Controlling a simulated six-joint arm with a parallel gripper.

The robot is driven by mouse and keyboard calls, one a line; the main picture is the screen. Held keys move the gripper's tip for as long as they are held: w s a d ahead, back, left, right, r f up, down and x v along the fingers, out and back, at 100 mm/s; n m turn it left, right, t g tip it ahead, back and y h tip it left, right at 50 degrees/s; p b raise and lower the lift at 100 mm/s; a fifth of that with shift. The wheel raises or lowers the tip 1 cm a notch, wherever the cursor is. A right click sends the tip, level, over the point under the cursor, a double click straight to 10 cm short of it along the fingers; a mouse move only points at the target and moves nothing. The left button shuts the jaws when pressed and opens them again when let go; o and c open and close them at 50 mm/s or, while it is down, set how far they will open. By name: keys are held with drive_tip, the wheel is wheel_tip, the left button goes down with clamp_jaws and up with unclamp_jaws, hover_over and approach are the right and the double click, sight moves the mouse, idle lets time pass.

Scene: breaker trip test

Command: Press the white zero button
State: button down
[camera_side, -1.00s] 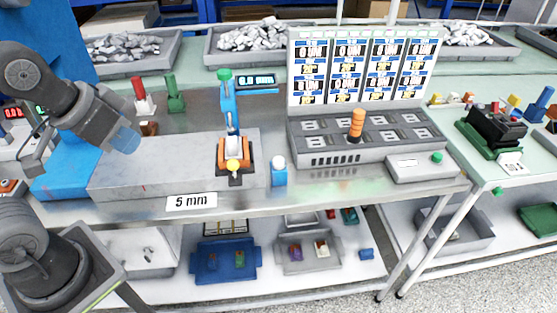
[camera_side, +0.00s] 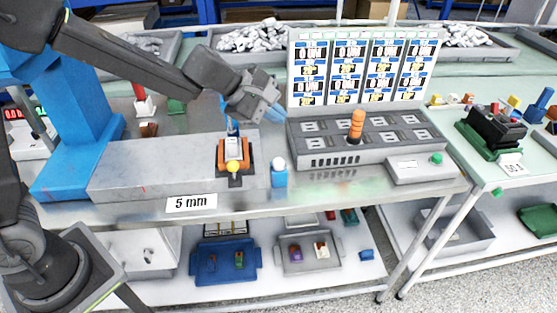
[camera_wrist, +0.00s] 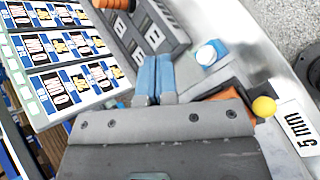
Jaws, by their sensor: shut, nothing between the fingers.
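The white button (camera_side: 279,162) sits on top of a small blue block (camera_side: 279,178) near the front edge of the bench, right of the dial gauge stand. In the wrist view the white button (camera_wrist: 207,54) shows to the right of the fingers. My gripper (camera_side: 278,112) has blue fingers, shut and empty, above and behind the button in the side view. In the wrist view my gripper (camera_wrist: 156,60) has its fingertips beside the grey slotted box, apart from the button.
A grey slotted box (camera_side: 320,158) with an orange peg (camera_side: 356,124) stands right of the button. A white panel of labels (camera_side: 363,68) rises behind it. The orange stand with a yellow ball (camera_side: 233,166) is just left. A green button (camera_side: 436,158) sits far right.

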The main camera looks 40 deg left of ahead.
sight(278, 163)
drive_tip(key=shift+w+f+n, duration=0.5)
drive_tip(key=shift+f, duration=0.1)
drive_tip(key=shift+f, duration=0.1)
drive_tip(key=shift+f, duration=4.3)
drive_tip(key=shift+f, duration=0.15)
drive_tip(key=shift+f, duration=0.25)
drive_tip(key=shift+f, duration=0.5)
drive_tip(key=shift+r, duration=0.9)
